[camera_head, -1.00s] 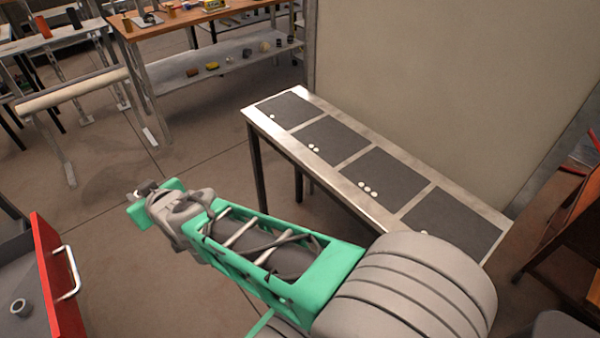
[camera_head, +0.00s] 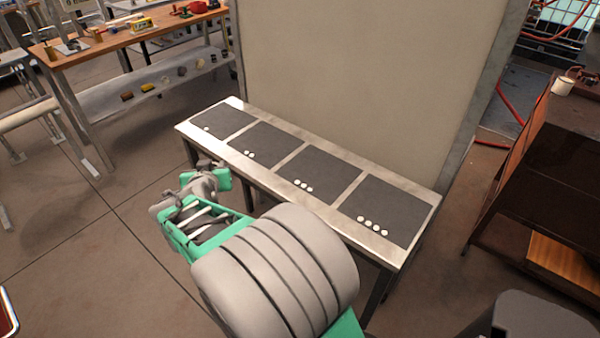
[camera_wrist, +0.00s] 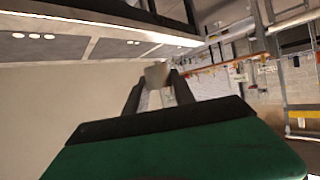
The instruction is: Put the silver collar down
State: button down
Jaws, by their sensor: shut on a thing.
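My gripper (camera_head: 205,165) is at the near left edge of the metal bench in the head view. In the wrist view my gripper (camera_wrist: 158,90) is shut on a small grey silver collar (camera_wrist: 158,74), held between the fingertips. In the head view the collar is too small to tell from the fingers. The bench (camera_head: 278,187) has a row of dark square mats, marked with one white dot (camera_head: 221,122), two (camera_head: 258,140), three (camera_head: 312,168) and several (camera_head: 380,208). All the mats look empty.
A tall beige panel (camera_head: 355,80) stands behind the bench. A wooden-topped table (camera_head: 100,45) with small items and a lower shelf (camera_head: 150,90) is at the back left. A dark brown cabinet (camera_head: 560,150) stands at right. The floor left of the bench is clear.

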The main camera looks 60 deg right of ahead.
jog(key=s+d+m+g+h, duration=0.2)
jog(key=s+d+m+g, duration=0.2)
jog(key=s+d, duration=0.45)
jog(key=m+g+p, duration=0.1)
jog(key=m+g, duration=0.2)
jog(key=g, duration=0.1)
send_over(319, 172)
jog(key=shift+h, duration=0.4)
notch_tip(319, 172, down, 10)
jog(key=shift+f, duration=0.1)
notch_tip(319, 172, down, 3)
jog(key=shift+d+r, duration=0.1)
jog(key=shift+f, duration=0.25)
jog(key=c, duration=1.1)
grip_release()
jog(key=shift+o, duration=0.2)
